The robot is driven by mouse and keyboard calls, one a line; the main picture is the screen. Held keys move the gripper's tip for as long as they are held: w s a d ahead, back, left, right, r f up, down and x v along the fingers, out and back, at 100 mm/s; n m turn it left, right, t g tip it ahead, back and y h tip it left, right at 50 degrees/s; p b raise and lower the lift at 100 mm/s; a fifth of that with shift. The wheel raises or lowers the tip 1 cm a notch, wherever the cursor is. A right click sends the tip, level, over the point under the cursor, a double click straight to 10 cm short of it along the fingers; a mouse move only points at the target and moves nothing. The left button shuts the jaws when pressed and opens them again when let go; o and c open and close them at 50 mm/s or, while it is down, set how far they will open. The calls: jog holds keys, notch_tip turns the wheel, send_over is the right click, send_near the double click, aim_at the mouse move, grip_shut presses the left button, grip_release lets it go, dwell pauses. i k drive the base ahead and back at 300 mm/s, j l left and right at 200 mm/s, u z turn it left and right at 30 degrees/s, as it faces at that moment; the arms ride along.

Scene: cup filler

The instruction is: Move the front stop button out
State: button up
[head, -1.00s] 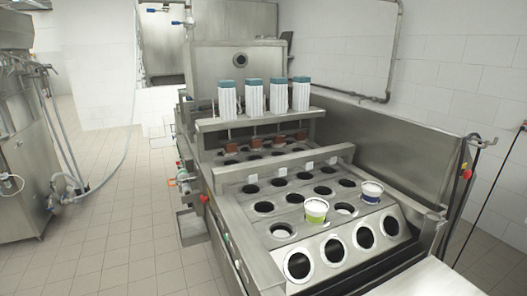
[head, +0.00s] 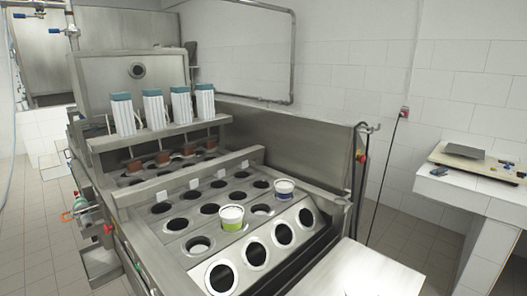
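A red knob-like part (head: 108,228) shows on the left side of the steel cup filling machine (head: 290,185), near its front half. Another small red part (head: 361,157) is on the post at the machine's right side. Both are too small to tell which is the front stop button, or whether either is pressed in or out. A small green part (head: 138,267) sits on the left side panel, lower and nearer to me. My gripper is not in view.
A white-and-green cup (head: 231,219) and a white-and-blue cup (head: 284,188) stand in the machine's holes. A white bench (head: 455,195) with a board on it is at the right. Tiled floor (head: 40,235) is clear at the left.

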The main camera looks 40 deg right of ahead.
aim_at(361, 159)
jog(key=l+z, duration=0.1)
jog(key=z, duration=1.15)
